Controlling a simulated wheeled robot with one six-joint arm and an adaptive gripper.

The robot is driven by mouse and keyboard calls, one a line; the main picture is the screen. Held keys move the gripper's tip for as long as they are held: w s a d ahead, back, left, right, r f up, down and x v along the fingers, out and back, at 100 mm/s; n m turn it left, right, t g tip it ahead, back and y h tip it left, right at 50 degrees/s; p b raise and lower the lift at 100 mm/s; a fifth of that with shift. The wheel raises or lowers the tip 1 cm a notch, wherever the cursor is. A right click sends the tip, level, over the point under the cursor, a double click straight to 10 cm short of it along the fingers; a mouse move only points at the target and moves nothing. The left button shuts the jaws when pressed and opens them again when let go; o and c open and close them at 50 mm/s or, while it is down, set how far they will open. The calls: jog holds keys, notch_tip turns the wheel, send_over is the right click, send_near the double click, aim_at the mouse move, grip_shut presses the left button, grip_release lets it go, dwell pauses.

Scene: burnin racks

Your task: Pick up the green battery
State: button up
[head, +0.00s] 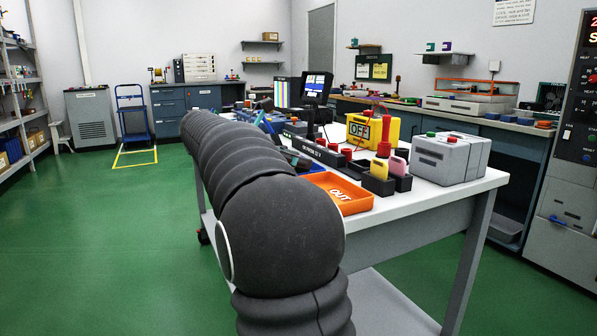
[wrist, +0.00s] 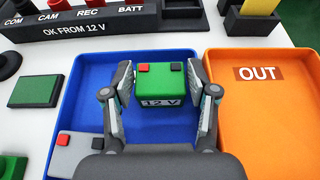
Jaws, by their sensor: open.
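The green battery (wrist: 160,82) has one red and one black terminal on top and a "12 V" label on its near side. It sits in the blue tray (wrist: 68,110) in the wrist view. My gripper (wrist: 163,85) is open, with one finger on each side of the battery. A small gap seems to show at each side; whether a finger touches it I cannot tell. In the head view my arm hides the battery and the gripper.
The orange OUT tray (wrist: 262,118) stands right of the blue tray; it also shows in the head view (head: 352,207). A grey block (wrist: 76,150) with red and black terminals lies front left. A black panel (wrist: 80,27) stands behind. A flat green block (wrist: 36,89) lies left.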

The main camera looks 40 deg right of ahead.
jog(key=shift+x, duration=0.8)
jog(key=c, duration=0.9)
jog(key=shift+r, duration=0.1)
jog(key=shift+c, duration=0.2)
